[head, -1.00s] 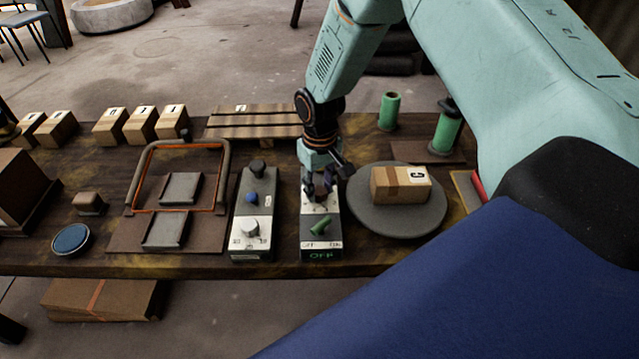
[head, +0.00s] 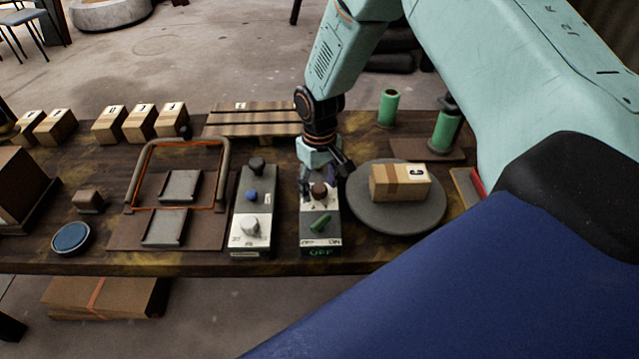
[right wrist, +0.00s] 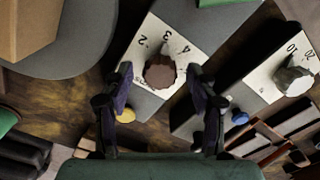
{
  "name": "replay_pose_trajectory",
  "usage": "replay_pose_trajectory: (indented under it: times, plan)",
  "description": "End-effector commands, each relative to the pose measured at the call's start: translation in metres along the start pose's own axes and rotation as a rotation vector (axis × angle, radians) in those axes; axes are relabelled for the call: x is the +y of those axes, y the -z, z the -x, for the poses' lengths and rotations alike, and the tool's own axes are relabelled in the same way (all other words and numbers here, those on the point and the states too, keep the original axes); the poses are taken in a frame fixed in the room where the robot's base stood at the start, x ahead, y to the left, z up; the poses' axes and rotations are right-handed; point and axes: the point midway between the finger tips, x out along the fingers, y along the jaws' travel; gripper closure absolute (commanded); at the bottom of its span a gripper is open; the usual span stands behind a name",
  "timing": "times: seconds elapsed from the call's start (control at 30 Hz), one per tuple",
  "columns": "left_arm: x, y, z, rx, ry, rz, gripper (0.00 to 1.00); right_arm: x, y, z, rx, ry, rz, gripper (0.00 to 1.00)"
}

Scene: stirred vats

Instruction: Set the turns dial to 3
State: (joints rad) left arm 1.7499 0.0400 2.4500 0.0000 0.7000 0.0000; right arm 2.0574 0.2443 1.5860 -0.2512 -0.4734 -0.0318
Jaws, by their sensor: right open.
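The turns dial is a brown knob (head: 318,190) on the white-faced upper part of a grey control box (head: 320,222). In the right wrist view the knob (right wrist: 160,72) sits beside the printed numbers 2, 3 and 4. It seems to face the 3, but its pointer is hard to make out. My right gripper (head: 324,176) is just above and behind the knob. In the right wrist view its two fingers (right wrist: 162,103) are spread apart, one to each side below the knob, with nothing between them. My left gripper is out of view.
The box also has a green switch (head: 320,223) and a display reading OFF. To the left is a second box with a white knob (head: 250,226) and a blue button (head: 251,196).

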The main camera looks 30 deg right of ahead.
Motion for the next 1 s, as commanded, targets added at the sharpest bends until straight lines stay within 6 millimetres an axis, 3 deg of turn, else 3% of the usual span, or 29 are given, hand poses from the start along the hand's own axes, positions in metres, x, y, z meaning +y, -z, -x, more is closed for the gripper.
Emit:
replay_pose_trajectory:
  times: [0.23,0.7,1.0]
  plan:
    - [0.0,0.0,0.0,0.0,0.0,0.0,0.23,0.0,0.002,0.016,0.005,0.001,-0.001,0.42]
    - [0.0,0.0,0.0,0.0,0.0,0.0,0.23,0.0,0.001,0.104,0.002,0.0,-0.001,0.42]
    - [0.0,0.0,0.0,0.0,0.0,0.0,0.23,0.0,0.0,0.12,0.0,0.0,0.0,0.42]
